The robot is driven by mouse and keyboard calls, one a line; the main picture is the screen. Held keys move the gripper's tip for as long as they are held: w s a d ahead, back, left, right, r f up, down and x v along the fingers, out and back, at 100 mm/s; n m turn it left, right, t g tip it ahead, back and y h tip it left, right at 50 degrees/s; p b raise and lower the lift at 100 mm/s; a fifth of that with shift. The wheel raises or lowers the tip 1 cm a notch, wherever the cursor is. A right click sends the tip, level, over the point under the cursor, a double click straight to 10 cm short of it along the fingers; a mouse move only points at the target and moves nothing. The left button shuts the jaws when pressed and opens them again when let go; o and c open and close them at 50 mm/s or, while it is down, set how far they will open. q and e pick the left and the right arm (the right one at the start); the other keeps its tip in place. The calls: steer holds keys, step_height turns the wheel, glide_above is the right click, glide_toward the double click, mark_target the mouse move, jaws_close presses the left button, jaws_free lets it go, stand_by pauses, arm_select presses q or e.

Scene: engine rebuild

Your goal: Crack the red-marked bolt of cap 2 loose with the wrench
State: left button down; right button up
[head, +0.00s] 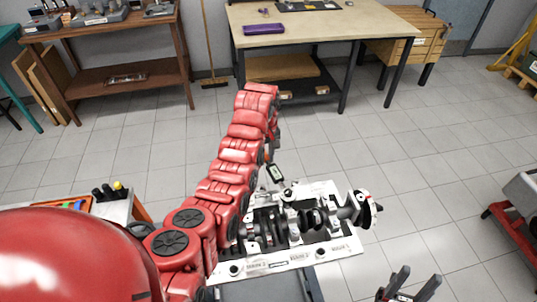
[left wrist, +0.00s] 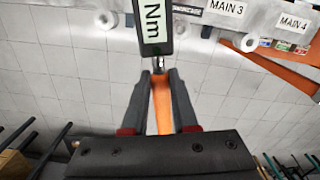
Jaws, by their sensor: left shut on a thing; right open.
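My left gripper (left wrist: 160,76) is shut on the orange handle of the wrench (left wrist: 162,105). The wrench's dark display, marked Nm (left wrist: 153,22), lies just beyond the fingertips. In the head view the display (head: 276,173) shows at the far edge of the engine block (head: 325,253). The wrench's working end is hidden or too small to make out. A crankshaft (head: 309,217) with bearing caps lies across the block. I cannot make out cap 2's red-marked bolt or whether the wrench touches it. My right gripper (head: 408,284) is open and empty, to the right in front of the block.
Labels MAIN 3 (left wrist: 226,8) and MAIN 4 (left wrist: 294,22) show along the block. A cart (head: 117,208) with tools stands at the left. A workbench (head: 320,25) and a wooden shelf (head: 110,30) stand behind.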

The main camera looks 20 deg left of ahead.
arm_select(q)
steer(key=shift+s+a, duration=0.15)
stand_by(0.4)
steer(key=shift+s+a+n+p, duration=0.45)
steer(key=shift+s+n+p, duration=0.2)
steer(key=shift+p, duration=0.6)
steer(key=shift+s+a+n+p, duration=0.45)
steer(key=shift+s+n+p, duration=0.2)
steer(key=shift+p, duration=0.4)
